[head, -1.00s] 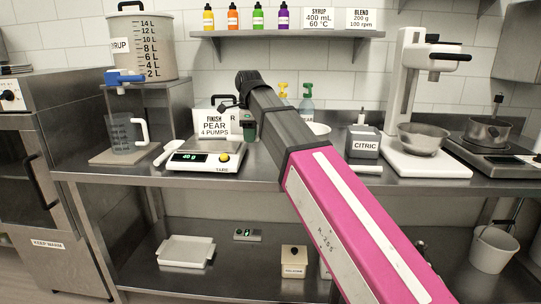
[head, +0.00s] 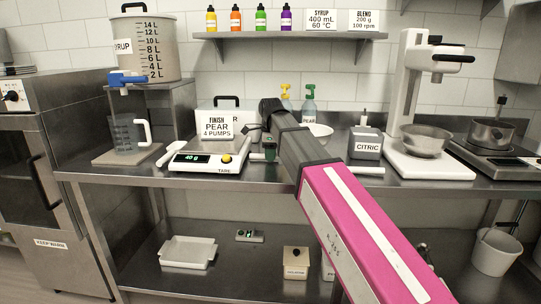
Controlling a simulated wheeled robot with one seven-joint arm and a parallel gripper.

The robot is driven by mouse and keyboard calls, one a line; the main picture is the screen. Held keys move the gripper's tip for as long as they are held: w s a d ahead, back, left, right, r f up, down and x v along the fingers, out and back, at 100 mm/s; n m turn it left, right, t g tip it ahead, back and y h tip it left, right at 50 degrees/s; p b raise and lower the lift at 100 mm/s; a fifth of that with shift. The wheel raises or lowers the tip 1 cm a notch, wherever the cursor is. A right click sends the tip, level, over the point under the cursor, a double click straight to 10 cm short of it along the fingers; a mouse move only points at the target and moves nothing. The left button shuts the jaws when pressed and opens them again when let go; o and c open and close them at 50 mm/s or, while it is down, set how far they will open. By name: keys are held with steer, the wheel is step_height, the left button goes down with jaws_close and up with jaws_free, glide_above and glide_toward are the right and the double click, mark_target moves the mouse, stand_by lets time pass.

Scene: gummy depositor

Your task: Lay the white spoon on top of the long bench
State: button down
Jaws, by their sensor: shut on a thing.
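My gripper (head: 269,148) is low over the long bench (head: 130,172), just right of the scale, and mostly hidden behind my dark wrist. It is shut on a slim pale thing (head: 258,157), which I take for the white spoon; only a sliver of it shows, and I cannot tell whether it touches the steel bench top. Another white, spoon-like utensil (head: 173,154) lies on the bench left of the scale.
The scale (head: 205,162) reads 40 g. A white handle-like piece (head: 367,170) lies before the grey CITRIC box (head: 365,143). A white bowl (head: 319,131) stands behind my arm. A jug (head: 127,134) is at left. A narrow front strip of bench is clear.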

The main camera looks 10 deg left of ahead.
steer(key=shift+f, duration=0.15)
steer(key=c, duration=0.9)
jaws_free()
steer(key=shift+c, duration=0.2)
step_height(320, 180, up, 12)
